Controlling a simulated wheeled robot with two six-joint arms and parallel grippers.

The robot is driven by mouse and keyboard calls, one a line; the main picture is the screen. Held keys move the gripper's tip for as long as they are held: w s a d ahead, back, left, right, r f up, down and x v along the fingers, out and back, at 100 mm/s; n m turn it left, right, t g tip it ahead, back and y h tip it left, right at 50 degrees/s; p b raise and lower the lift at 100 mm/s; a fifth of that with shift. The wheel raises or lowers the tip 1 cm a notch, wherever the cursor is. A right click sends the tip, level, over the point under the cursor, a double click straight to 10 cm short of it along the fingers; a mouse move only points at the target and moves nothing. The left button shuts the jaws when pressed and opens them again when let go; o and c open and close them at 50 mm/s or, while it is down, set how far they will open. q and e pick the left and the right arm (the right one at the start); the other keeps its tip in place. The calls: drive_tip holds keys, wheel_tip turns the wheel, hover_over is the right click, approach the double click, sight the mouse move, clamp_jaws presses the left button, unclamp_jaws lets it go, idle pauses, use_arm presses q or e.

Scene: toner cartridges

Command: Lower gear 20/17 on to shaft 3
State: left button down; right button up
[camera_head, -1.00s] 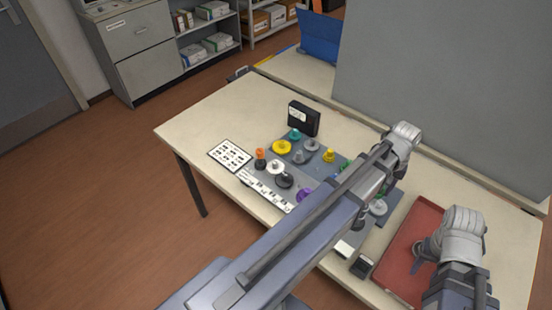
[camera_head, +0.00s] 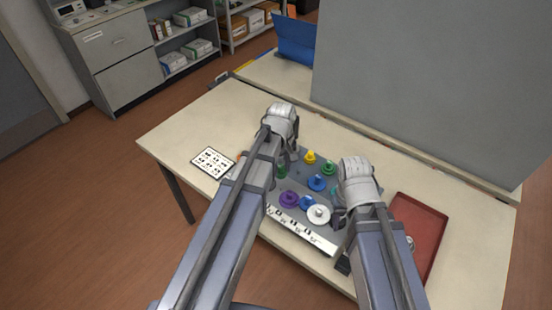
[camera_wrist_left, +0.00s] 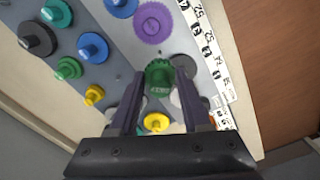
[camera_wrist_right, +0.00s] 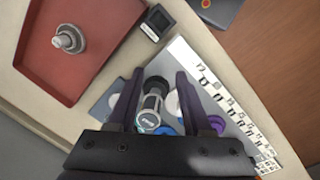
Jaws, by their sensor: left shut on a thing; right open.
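My left gripper (camera_wrist_left: 160,82) is shut on a green stepped gear (camera_wrist_left: 158,72), held over the board; the gear also shows beside my left wrist in the head view (camera_head: 283,171). A grey gear (camera_wrist_left: 184,66) and a yellow gear (camera_wrist_left: 156,121) show close by, partly behind the fingers. I cannot tell which shaft is shaft 3, nor read the held gear's marking. My right gripper (camera_wrist_right: 159,80) is open above the board's other end, with a dark and silver stepped part (camera_wrist_right: 152,98) between its fingers in view; it does not look gripped.
The grey board (camera_wrist_left: 112,62) bears several coloured gears, including a purple one (camera_head: 289,199) and a white one (camera_head: 318,214). A printed number strip (camera_head: 305,231) runs along its front. A red tray (camera_head: 425,215) with a silver part (camera_wrist_right: 68,39) lies right. A symbol card (camera_head: 213,162) lies left.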

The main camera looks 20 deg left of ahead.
use_arm(q)
wheel_tip(320, 180, up, 2)
drive_tip(key=n+p, duration=0.1)
drive_tip(key=n, duration=0.1)
drive_tip(key=shift+n, duration=0.4)
drive_tip(key=shift+r+n+p, duration=0.25)
drive_tip(key=shift+n+p, duration=0.05)
drive_tip(key=shift+n, duration=0.5)
use_arm(e)
wheel_tip(320, 180, up, 2)
drive_tip(key=shift+r, duration=0.2)
use_arm(q)
drive_tip(key=shift+f, duration=0.15)
drive_tip(key=b, duration=0.5)
hover_over(281, 187)
drive_tip(key=shift+f, duration=2.15)
use_arm(e)
drive_tip(key=shift+f, duration=2.2)
use_arm(q)
drive_tip(key=shift+f, duration=0.1)
use_arm(e)
drive_tip(key=shift+f, duration=0.15)
use_arm(q)
drive_tip(key=shift+f+b, duration=1.75)
drive_tip(key=shift+f, duration=0.1)
use_arm(e)
drive_tip(key=shift+f, duration=1.85)
